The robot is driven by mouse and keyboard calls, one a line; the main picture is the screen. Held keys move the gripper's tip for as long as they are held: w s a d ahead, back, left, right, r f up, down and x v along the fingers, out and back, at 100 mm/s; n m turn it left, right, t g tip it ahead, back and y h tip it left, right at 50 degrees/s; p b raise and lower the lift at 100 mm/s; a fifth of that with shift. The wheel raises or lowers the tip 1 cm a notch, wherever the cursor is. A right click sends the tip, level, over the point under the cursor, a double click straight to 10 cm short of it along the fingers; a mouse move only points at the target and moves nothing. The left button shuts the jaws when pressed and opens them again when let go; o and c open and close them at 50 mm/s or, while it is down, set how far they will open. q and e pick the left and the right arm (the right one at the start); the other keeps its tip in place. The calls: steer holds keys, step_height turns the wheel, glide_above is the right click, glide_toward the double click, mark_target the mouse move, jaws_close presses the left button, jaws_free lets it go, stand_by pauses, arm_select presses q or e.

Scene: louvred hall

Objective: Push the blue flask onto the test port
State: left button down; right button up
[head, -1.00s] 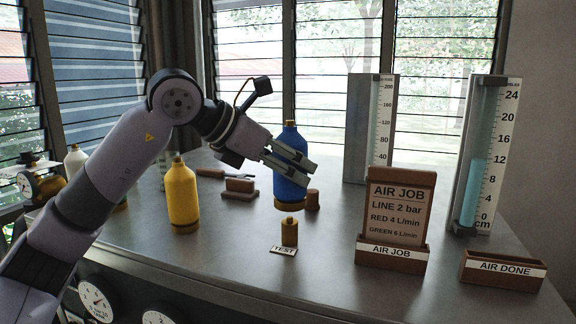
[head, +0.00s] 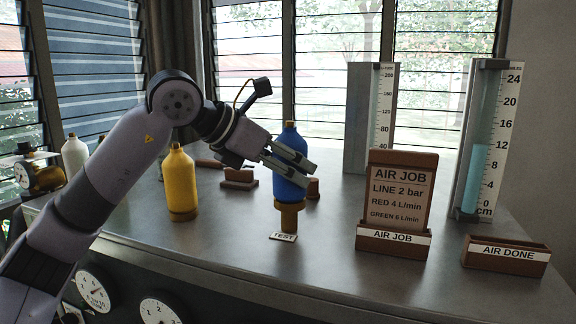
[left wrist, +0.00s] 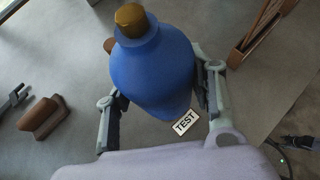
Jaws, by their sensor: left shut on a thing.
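The blue flask (head: 290,178) stands upright in my left gripper (head: 290,160), whose fingers are shut around its body. Its brass base sits right at the top of the brass test port (head: 289,217); I cannot tell whether it is fully seated. The TEST label (head: 283,237) lies on the bench in front of the port. In the left wrist view the blue flask (left wrist: 155,70) shows from above with its brass cap, between the two fingers. The TEST label (left wrist: 185,122) shows beside it, and the port is hidden beneath the flask.
A yellow flask (head: 181,185) stands left of the port. A brown block (head: 238,178) and a small brown cylinder (head: 313,188) are behind. The AIR JOB card holder (head: 393,240), AIR DONE tray (head: 505,256) and flow tubes stand right.

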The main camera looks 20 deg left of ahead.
mark_target(282, 140)
arm_select(q)
steer(key=c, duration=0.6)
jaws_free()
steer(key=shift+c, duration=0.2)
steer(key=r+p, duration=0.1)
steer(key=r, duration=0.1)
steer(key=s+a+r+p, duration=0.1)
steer(key=r, duration=0.1)
steer(key=s+a+r+p, duration=0.1)
steer(key=r, duration=0.1)
steer(key=shift+s+r+p, duration=0.1)
steer(key=shift+s+p, duration=0.15)
steer(key=shift+p, duration=0.15)
steer(key=shift+s, duration=0.1)
steer(key=shift+a+r, duration=0.1)
